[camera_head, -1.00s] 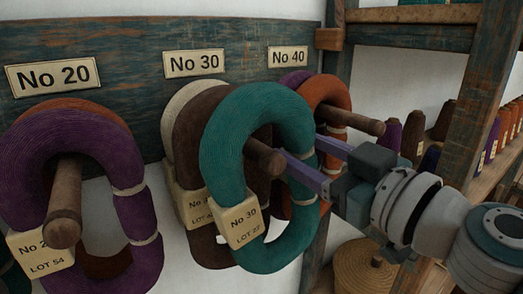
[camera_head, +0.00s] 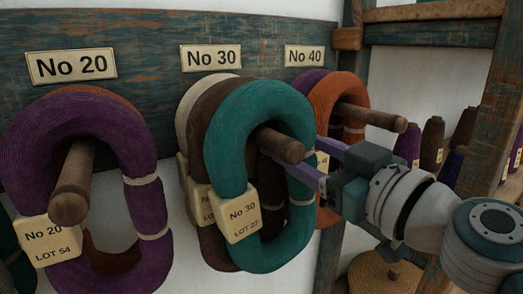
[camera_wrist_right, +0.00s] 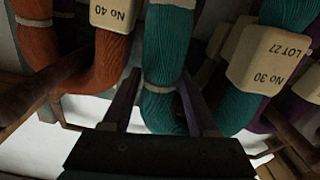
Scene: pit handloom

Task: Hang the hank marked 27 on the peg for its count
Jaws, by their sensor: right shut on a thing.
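The teal hank (camera_head: 222,130) carries a tag (camera_head: 240,212) reading No 30, LOT 27. It hangs around the middle peg (camera_head: 280,145), under the No 30 sign (camera_head: 211,57), in front of a brown and a cream hank. The peg's end sticks out through its loop. My right gripper (camera_head: 308,158) is shut on the hank's right-hand strand. In the wrist view the teal strand (camera_wrist_right: 163,50) runs between the two fingers (camera_wrist_right: 160,105), and the tag (camera_wrist_right: 268,60) shows upside down. My left gripper is not in view.
A purple hank (camera_head: 38,140) tagged No 20, LOT 54 hangs on the left peg (camera_head: 73,185). An orange hank (camera_head: 340,92) hangs on the No 40 peg (camera_head: 372,116), close behind my right gripper. A shelf post (camera_head: 490,110) and thread cones (camera_head: 431,143) stand at right.

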